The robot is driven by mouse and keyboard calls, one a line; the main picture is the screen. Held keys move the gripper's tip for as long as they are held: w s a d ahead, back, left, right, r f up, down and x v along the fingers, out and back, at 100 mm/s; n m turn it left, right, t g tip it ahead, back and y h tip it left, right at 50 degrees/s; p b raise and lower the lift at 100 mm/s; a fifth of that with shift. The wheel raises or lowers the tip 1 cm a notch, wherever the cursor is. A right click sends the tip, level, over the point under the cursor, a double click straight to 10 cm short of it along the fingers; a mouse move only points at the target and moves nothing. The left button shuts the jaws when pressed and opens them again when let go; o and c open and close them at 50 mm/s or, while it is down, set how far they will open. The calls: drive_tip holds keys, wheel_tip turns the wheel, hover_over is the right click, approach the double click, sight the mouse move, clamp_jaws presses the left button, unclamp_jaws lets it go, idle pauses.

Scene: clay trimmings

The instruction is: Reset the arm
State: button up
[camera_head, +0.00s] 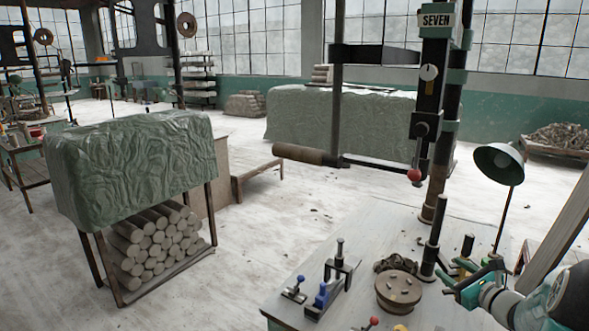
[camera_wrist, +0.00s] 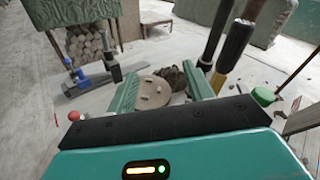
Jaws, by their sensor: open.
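My gripper (camera_head: 460,278) is over the right side of the workbench (camera_head: 300,269) in the head view, with my arm coming in from the lower right corner. In the wrist view my gripper (camera_wrist: 162,86) shows two teal fingers spread well apart, with nothing held between them. Beyond and between the fingers lies a round tan disc (camera_wrist: 152,94) with small knobs on it. A dark clump of clay trimmings (camera_wrist: 174,77) lies behind the disc. In the head view the disc (camera_head: 398,291) and the clump (camera_head: 391,265) are to the left of my gripper, apart from it.
A tall dark post (camera_head: 432,205) with a "SEVEN" sign rises close to my gripper. A green lamp (camera_head: 498,161) stands to the right. Blue-knobbed clamps (camera_head: 321,295) sit on the bench's left. A covered rack of clay logs (camera_head: 150,245) stands on the floor at left.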

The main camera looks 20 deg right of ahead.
drive_tip(key=a+r+n+g+y, duration=0.3)
drive_tip(key=a+n, duration=0.4)
drive_tip(key=a, duration=0.7)
drive_tip(key=a+r+n+g+y, duration=0.1)
drive_tip(key=a+n+g+y, duration=0.35)
drive_tip(key=a, duration=0.95)
drive_tip(key=s+a+r+n+g+h, duration=0.1)
drive_tip(key=s+a+n+h, duration=0.3)
drive_tip(key=s+n, duration=0.5)
drive_tip(key=s+a+r+n+g+h, duration=0.1)
drive_tip(key=s+a+n+g+h, duration=0.1)
drive_tip(key=s+a+n, duration=0.6)
drive_tip(key=shift+s+a+r+n+h, duration=0.2)
drive_tip(key=shift+s+a+n+h, duration=0.45)
drive_tip(key=shift+n, duration=1.3)
